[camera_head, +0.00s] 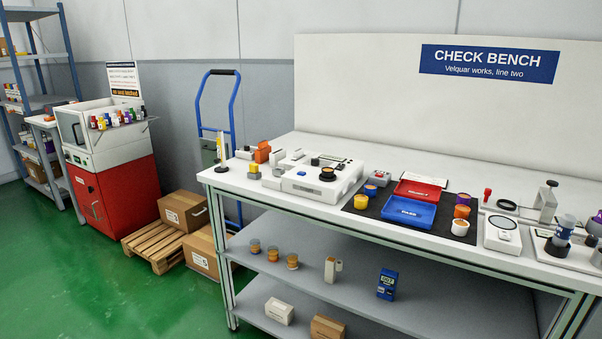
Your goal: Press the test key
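A white bench instrument (310,183) stands on the left half of the check bench. It has a round black knob or button (327,174) on its front right, and a dark round part with an orange band (322,162) on top. A small white device with a round dial (502,234) stands farther right on the bench. No label reading test key is legible, so I cannot tell which part is the key. Neither of my grippers is in view.
The white check bench (262,190) carries a black mat (385,213) with a blue tray (408,211), a red tray (420,187) and several colored pots. A shelf (350,285) below holds small items. Cartons, a pallet (152,243) and a blue hand truck (231,110) stand left. Green floor (75,270) is clear front left.

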